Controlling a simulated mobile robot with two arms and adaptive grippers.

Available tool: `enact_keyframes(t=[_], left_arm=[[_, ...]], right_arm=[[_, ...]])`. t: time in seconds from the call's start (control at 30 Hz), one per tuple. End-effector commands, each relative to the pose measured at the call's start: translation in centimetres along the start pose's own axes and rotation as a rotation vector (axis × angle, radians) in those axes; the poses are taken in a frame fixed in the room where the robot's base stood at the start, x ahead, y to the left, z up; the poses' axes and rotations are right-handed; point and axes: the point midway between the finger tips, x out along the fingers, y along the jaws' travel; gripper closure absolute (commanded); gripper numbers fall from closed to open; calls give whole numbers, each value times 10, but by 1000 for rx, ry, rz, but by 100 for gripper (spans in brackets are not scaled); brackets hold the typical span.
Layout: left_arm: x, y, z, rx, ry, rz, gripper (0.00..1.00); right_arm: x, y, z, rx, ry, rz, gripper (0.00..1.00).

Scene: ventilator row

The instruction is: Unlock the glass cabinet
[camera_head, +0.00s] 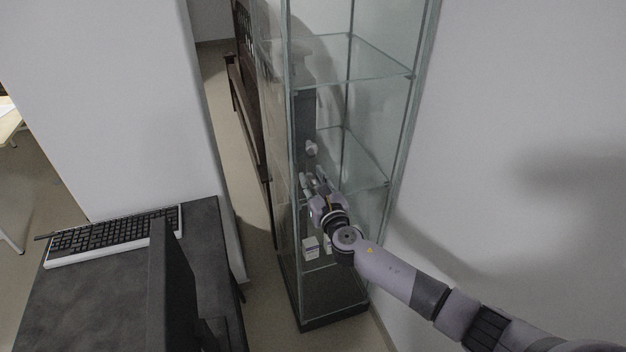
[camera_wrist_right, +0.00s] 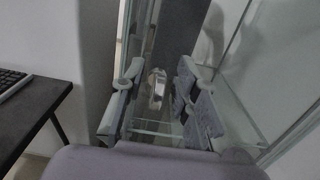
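The glass cabinet (camera_head: 378,68) stands upright against the right wall, with clear panes, glass shelves and a dark base. My right gripper (camera_head: 314,181) is in front of its glass at middle height. In the right wrist view the two fingers (camera_wrist_right: 160,95) are spread apart with nothing clamped between them. A small shiny metal fitting (camera_wrist_right: 157,86) shows in the gap between the fingers, beyond them; I cannot tell whether it is a lock or a key. A pale round piece (camera_head: 311,148) shows just above the gripper in the head view. My left gripper is out of view.
A dark desk (camera_head: 95,310) with a keyboard (camera_head: 115,233) and a black monitor (camera_head: 172,290) stands at the left. Small white boxes (camera_head: 310,247) sit low in the cabinet. A narrow strip of floor (camera_head: 250,215) is clear between the white partition and the cabinet.

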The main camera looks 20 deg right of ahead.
Motion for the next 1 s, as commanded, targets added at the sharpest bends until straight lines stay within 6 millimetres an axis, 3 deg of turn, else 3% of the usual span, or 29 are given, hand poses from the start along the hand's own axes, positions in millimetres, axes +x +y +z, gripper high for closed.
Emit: enact_keyframes(t=[0.43,1.0], left_arm=[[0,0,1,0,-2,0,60],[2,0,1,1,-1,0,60]], right_arm=[[0,0,0,0,0,0,100],[0,-1,1,34,-3,-1,100]])
